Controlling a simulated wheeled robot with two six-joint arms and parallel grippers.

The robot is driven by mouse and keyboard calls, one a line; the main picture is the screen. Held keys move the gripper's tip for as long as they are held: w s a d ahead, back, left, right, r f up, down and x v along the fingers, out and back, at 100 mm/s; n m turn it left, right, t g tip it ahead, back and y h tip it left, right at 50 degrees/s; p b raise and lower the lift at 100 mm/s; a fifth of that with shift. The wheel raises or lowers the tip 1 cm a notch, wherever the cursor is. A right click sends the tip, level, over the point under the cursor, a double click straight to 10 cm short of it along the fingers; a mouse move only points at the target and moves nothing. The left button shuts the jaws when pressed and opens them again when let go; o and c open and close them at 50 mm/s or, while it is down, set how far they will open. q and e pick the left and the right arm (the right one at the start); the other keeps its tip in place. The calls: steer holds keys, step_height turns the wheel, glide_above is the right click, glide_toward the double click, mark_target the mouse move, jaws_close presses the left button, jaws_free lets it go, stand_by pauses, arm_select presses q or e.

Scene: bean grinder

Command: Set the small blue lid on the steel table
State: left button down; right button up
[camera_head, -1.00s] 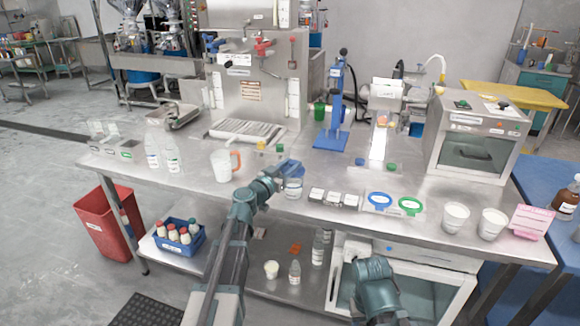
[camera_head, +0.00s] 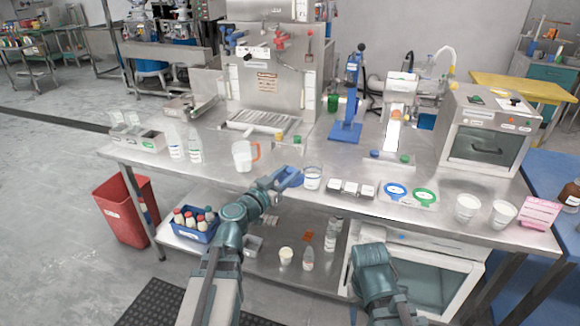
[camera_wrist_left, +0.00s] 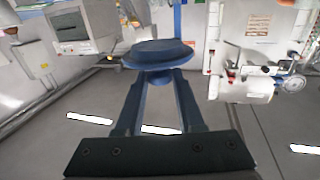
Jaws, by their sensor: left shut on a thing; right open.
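The small blue lid (camera_head: 291,174) is in the jaws of my left gripper (camera_head: 285,180). In the left wrist view the round lid (camera_wrist_left: 158,53) sits at the ends of the two fingers, which are shut on it. The lid is just left of a clear jar (camera_head: 313,178), near the front edge of the steel table (camera_head: 215,172). I cannot tell how far the lid is above the tabletop. My right arm shows at the bottom of the head view, low before the table; its fingers are not visible.
A blue press (camera_head: 347,118) stands behind.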

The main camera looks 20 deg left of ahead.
arm_select(q)
step_height(320, 180, up, 11)
steer(key=p, duration=1.1)
arm_select(e)
step_height(320, 180, up, 11)
